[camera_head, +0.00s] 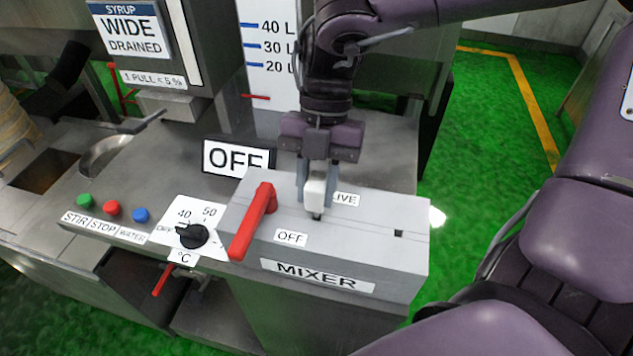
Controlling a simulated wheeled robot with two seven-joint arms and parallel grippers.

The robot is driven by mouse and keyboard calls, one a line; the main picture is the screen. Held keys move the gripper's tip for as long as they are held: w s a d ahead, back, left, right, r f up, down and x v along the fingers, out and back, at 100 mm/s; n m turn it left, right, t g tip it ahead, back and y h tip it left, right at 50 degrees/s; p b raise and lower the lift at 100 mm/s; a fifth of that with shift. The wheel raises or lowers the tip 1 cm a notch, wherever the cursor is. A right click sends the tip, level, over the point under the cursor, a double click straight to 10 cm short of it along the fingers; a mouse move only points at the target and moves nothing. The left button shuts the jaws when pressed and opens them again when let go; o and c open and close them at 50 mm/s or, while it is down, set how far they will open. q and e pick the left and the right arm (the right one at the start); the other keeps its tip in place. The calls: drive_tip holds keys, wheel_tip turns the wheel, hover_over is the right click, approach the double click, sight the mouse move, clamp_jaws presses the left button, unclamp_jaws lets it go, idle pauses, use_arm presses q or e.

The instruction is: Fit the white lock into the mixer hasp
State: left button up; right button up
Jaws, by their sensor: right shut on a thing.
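My right gripper (316,190) reaches down from the top over the grey mixer box (355,255). It is shut on the white lock (315,199), which hangs upright between the fingers. A small dark part shows at the lock's lower end, close over the box top; I cannot tell if it touches. The red mixer lever (253,220) stands to the left of the lock, by the OFF label (291,237). A small dark fitting or slot (398,233) is at the right of the box top; I cannot tell if it is the hasp. My left gripper is out of view.
An OFF sign (236,158) stands behind the box to the left. The LIVE label (345,199) is partly covered by the gripper. A black temperature knob (193,236) and green, red and blue buttons (112,208) lie left.

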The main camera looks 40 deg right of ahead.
sight(317, 202)
drive_tip(key=shift+f+b, duration=1.55)
drive_tip(key=shift+f, duration=0.4)
drive_tip(key=o, duration=1.1)
drive_tip(key=v, duration=0.8)
drive_tip(key=shift+a, duration=0.1)
